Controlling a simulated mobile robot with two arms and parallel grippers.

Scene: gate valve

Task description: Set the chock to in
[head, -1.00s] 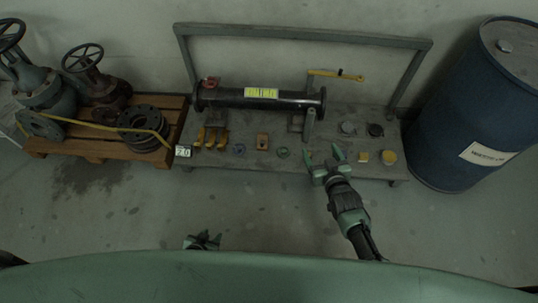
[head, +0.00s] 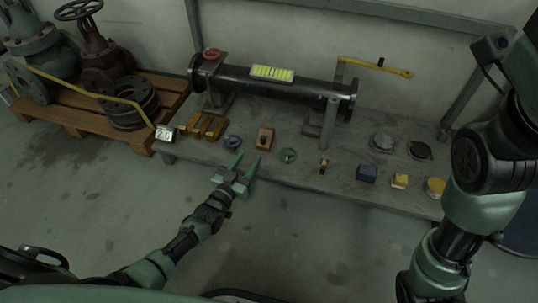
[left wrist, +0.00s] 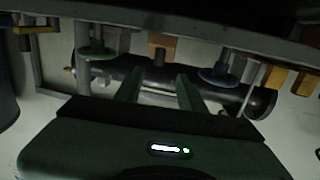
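No part is plainly marked as the chock, and I cannot tell which one it is. Yellow angled pieces (head: 208,126) lie at the left of the bench under the pipe. A tan block (head: 265,138) with a dark spot stands near the front edge; it also shows in the left wrist view (left wrist: 163,40). My left gripper (head: 245,163) is open and empty at the bench's front edge, a little left of and in front of the tan block. Its two fingers (left wrist: 158,88) stand apart in the left wrist view. My right arm rises at the right; its gripper is out of view.
The bench (head: 300,178) carries a dark pipe (head: 310,90), a blue disc (head: 232,142), a green ring (head: 288,155), a dark blue block (head: 367,173) and yellow blocks (head: 399,181). A pallet (head: 70,118) with valves stands left. Floor in front is open.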

